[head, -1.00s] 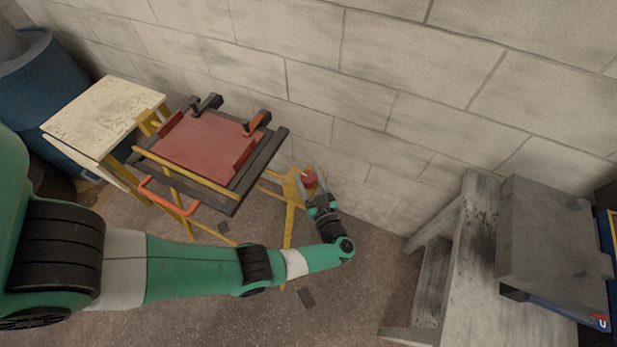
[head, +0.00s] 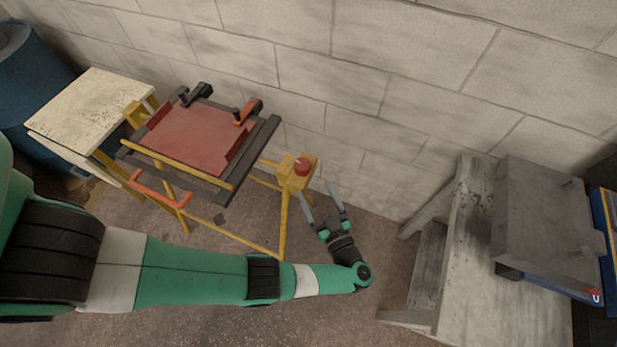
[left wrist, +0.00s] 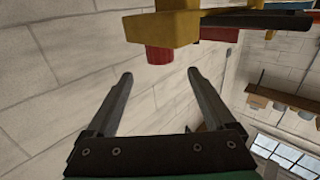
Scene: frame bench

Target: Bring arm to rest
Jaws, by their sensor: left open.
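My left arm (head: 200,272) reaches across the lower part of the head view from the left. My left gripper (head: 322,188) is open and empty, to the right of a red button (head: 302,166) on a yellow post, and apart from it. In the left wrist view my gripper (left wrist: 160,78) shows both fingers spread with nothing between them. The red button also shows in that view (left wrist: 159,56), beyond the fingertips, under its yellow mount (left wrist: 165,28). My right gripper is not in view.
A frame bench with a red panel (head: 190,140), clamps and a red-orange handle (head: 158,192) stands at left. A pale table (head: 88,108) and blue barrel (head: 35,75) are farther left. A grey bench (head: 505,290) stands at right. The block wall (head: 400,70) runs behind.

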